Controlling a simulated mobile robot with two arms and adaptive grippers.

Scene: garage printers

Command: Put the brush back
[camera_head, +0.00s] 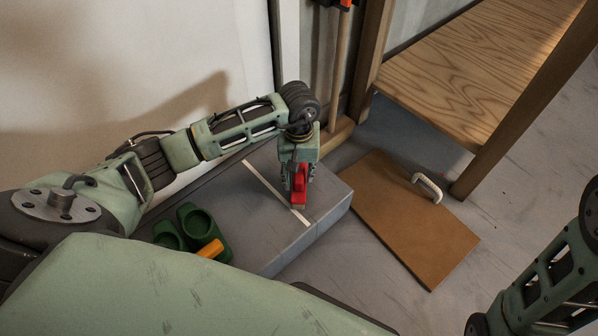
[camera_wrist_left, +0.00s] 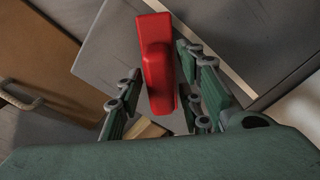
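A red block with a raised grip (camera_head: 299,190), possibly the brush, is on the grey box (camera_head: 325,210) near its right end. My left gripper (camera_head: 297,178) points down over it. In the left wrist view the red block (camera_wrist_left: 158,75) lies between the open fingers (camera_wrist_left: 163,100), with narrow gaps visible on both sides.
Green clogs (camera_head: 196,226) and an orange piece (camera_head: 210,249) are on the box's left. A brown board (camera_head: 400,215) with a white handle (camera_head: 428,187) lies on the floor at right. A wooden workbench (camera_head: 480,70) stands behind, and a white wall (camera_head: 130,60) bounds the left.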

